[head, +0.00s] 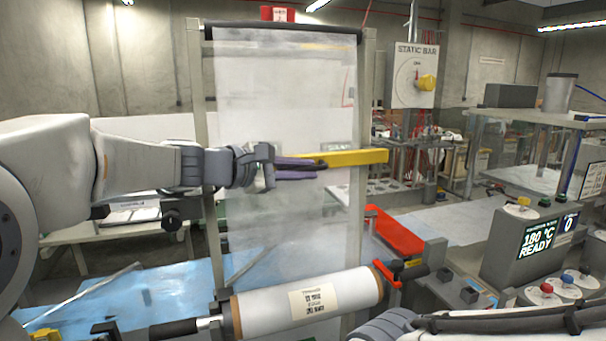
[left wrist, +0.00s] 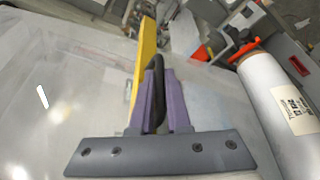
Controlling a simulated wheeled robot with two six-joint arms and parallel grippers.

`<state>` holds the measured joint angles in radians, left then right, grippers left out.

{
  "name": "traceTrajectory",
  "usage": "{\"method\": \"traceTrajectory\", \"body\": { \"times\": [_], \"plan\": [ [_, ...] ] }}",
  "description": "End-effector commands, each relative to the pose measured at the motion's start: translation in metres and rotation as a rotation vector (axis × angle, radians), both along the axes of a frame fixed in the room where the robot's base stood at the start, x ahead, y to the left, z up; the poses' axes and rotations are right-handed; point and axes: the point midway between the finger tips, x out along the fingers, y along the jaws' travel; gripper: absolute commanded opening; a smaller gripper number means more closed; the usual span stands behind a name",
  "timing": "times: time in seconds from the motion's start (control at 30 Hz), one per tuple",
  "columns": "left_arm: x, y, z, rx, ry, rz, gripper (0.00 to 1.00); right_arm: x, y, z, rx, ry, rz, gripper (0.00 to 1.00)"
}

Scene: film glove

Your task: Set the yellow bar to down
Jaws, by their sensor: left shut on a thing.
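The yellow bar (head: 350,158) lies nearly level across the hanging clear film (head: 285,90), about midway up its frame. My left gripper (head: 318,168) has purple fingers shut on the bar's dark handle. The left wrist view shows the dark handle (left wrist: 157,75) between the two purple fingers, with the yellow bar (left wrist: 144,55) just beyond and to the left. Part of the bar is hidden behind the gripper. My right gripper is not seen; part of what looks like my right arm shows at the bottom right.
A white labelled roll (head: 265,305) with a red-orange handle (head: 388,275) sits below the film. A grey control box (head: 525,245) with displays and buttons stands at the right. A STATIC BAR panel (head: 413,75) with a yellow knob is behind. A red tray (head: 395,232) lies beyond the frame.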

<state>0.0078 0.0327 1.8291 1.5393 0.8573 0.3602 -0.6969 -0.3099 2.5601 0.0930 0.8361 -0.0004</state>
Motion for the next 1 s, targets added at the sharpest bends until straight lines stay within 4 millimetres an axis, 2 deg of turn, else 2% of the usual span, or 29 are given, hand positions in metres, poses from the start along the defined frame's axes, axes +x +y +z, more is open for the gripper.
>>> {"method": "traceTrajectory", "body": {
  "times": [0.03,0.23,0.27,0.3,0.33,0.73,1.0],
  "plan": [
    [0.000,0.001,-0.006,0.005,0.013,0.000,0.00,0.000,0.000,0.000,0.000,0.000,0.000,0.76],
    [0.000,0.001,-0.008,0.006,0.017,-0.001,0.00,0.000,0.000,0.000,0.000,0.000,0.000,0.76],
    [0.000,0.001,-0.009,0.006,0.017,-0.001,0.26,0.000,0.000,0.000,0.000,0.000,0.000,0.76],
    [0.000,0.001,-0.009,0.006,0.017,-0.001,0.42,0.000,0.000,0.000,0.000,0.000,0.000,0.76],
    [0.000,0.001,-0.008,0.006,0.017,0.000,0.45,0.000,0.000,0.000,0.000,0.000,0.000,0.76],
    [-0.004,0.006,-0.004,0.003,0.008,0.001,0.45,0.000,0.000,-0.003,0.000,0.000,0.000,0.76],
    [-0.035,0.045,0.005,0.005,0.008,0.006,0.45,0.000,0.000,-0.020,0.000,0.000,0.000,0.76]
  ]
}}
